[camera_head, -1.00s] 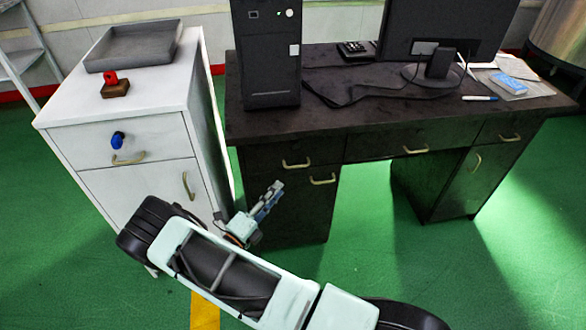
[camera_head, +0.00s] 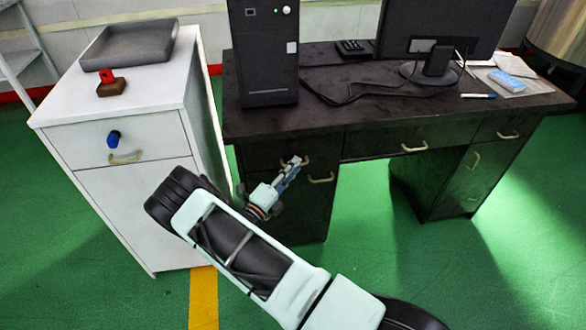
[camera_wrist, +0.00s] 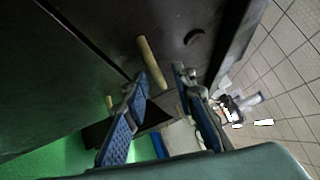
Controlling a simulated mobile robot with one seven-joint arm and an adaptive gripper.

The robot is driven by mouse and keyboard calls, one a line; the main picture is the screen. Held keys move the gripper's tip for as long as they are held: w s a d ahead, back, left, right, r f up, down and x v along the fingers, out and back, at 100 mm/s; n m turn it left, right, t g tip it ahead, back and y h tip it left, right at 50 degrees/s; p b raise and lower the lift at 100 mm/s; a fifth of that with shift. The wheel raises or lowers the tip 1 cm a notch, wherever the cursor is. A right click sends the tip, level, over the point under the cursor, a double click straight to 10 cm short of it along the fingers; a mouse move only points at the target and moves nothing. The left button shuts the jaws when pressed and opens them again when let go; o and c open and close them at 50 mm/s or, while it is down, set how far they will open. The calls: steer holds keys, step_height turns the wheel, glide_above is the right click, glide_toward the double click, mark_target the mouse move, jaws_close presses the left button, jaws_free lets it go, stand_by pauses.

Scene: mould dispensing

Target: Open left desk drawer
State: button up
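The dark desk (camera_head: 400,112) stands in the middle and right of the head view. Its left drawer (camera_head: 262,157) looks shut. The drawer's pale brass bar handle (camera_head: 305,160) is partly hidden behind my gripper (camera_head: 291,165). In the wrist view, this handle (camera_wrist: 150,60) stands out from the dark drawer front (camera_wrist: 95,25). My gripper (camera_wrist: 158,82) is open, its two blue-padded fingers apart. The handle's lower end appears between the fingertips. I cannot tell whether either finger touches it.
A white cabinet (camera_head: 125,220) stands to the left, holding a grey tray (camera_head: 130,45) and a red-handled stamp (camera_head: 110,86). Below the drawer is a door handle (camera_head: 321,180). A computer tower (camera_head: 262,55) and monitor (camera_head: 435,28) stand on the desk. Green floor in front is open.

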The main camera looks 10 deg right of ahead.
jaws_close()
steer(key=shift+s, duration=0.1)
